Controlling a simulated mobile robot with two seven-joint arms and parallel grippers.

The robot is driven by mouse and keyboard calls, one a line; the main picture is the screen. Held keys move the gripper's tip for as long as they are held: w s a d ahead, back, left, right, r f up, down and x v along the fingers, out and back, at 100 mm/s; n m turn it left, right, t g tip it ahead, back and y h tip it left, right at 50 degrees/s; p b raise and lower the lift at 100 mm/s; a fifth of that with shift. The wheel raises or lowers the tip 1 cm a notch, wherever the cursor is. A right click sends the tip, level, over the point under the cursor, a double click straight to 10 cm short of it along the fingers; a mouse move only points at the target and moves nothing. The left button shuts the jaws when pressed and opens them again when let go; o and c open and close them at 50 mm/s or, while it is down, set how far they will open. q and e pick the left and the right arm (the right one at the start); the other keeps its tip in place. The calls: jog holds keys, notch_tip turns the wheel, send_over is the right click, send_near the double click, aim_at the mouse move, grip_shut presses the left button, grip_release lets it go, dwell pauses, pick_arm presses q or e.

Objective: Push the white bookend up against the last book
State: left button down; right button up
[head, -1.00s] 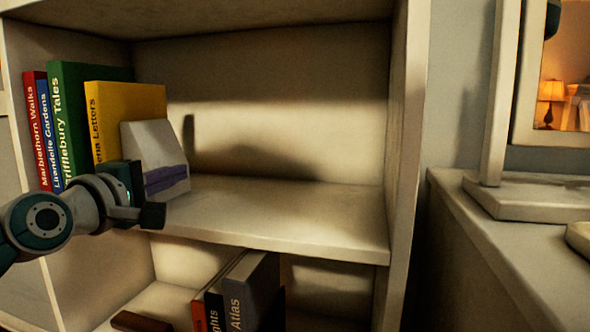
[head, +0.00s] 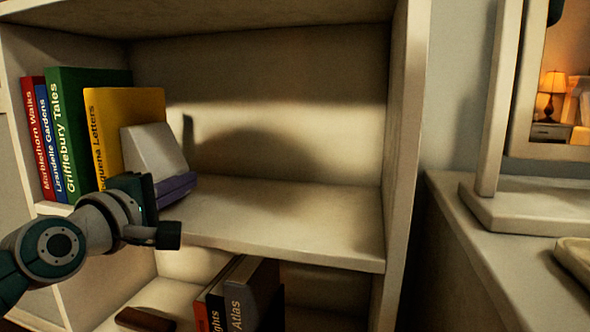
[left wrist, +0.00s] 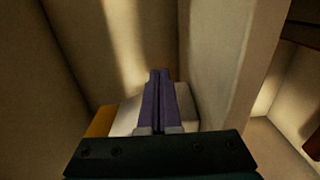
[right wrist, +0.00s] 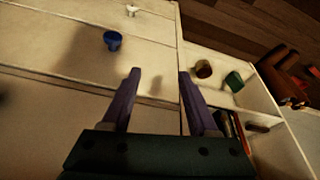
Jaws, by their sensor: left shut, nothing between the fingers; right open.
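The white bookend (head: 152,150) stands on the upper shelf at the right end of a row of books, overlapping the yellow book (head: 102,125), the last one. I cannot tell whether bookend and book touch. My left gripper (head: 177,187) is shut and empty, its purple fingers low in front of the bookend's right side and hiding its foot. Contact is unclear. In the left wrist view the shut fingers (left wrist: 158,100) point inward, with the bookend (left wrist: 124,116) just left of them and the yellow book (left wrist: 101,122) beyond. My right gripper (right wrist: 158,90) is open and empty.
Green (head: 75,120), blue and red books stand left of the yellow one. The upper shelf (head: 280,215) is clear to the right. Several books (head: 250,300) and a brown item (head: 145,320) are on the shelf below.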

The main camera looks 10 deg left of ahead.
pick_arm(q)
jog(key=s+p, duration=0.5)
jog(key=s, duration=0.8)
jog(key=shift+a, duration=0.2)
jog(key=shift+w+r, duration=0.1)
jog(key=s+d+r+m+g+h+p, duration=0.2)
jog(key=s+d+r+m+g+p, duration=0.15)
jog(key=d+m+p, duration=0.3)
jog(key=s+d+r+m+g+h+p, duration=0.2)
jog(key=s+d+r+m+g+p, duration=0.15)
jog(key=d+m+p, duration=0.35)
jog(key=s+a+r+m+g+y+p, duration=0.35)
jog(key=s+r+m+g+p, duration=0.3)
jog(key=s+r+p, duration=0.8)
notch_tip(320, 180, up, 34)
jog(key=s+p, duration=0.1)
jog(key=p, duration=3.6)
jog(key=shift+r+g+y, duration=0.15)
jog(key=shift+g+y, duration=0.3)
